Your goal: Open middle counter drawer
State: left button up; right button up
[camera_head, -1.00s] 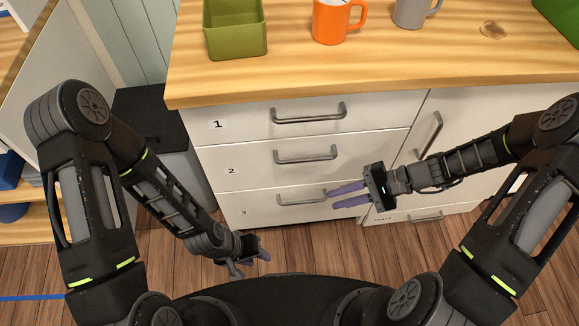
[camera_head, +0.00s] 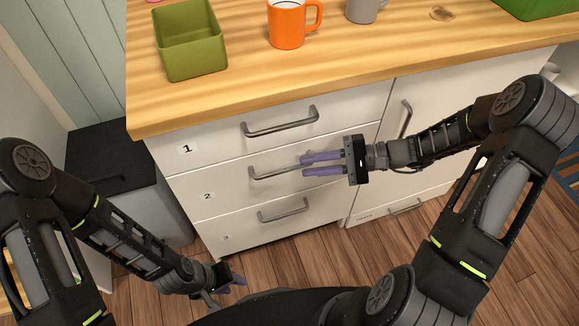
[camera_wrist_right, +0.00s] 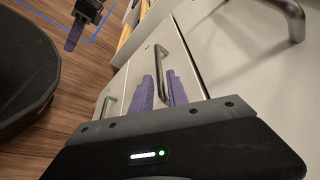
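The middle drawer (camera_head: 228,190), marked 2, is shut in the white counter front. Its grey bar handle (camera_head: 268,174) has its right end partly hidden by my right gripper's fingers. My right gripper (camera_head: 302,166) has two purple fingers, apart, pointing left at this handle. In the right wrist view a handle bar (camera_wrist_right: 158,60) runs down between the fingertips of my right gripper (camera_wrist_right: 159,82); I cannot tell whether they touch it. My left gripper (camera_head: 238,278) is low in front of the counter, away from the handles; its finger gap is unclear.
Drawer 1 with its handle (camera_head: 280,122) is above, and drawer 3 with its handle (camera_head: 283,210) below, both shut. A cabinet door handle (camera_head: 405,118) is to the right. A green box (camera_head: 190,45) and an orange mug (camera_head: 287,25) stand on the wooden top. A dark-lidded bin (camera_head: 115,160) is left.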

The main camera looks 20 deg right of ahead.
aim_at(298, 167)
jog(key=x, duration=0.5)
jog(key=shift+a+f, duration=0.1)
jog(key=shift+a, duration=0.25)
jog(key=shift+c, duration=0.4)
grip_shut()
dwell(0.7)
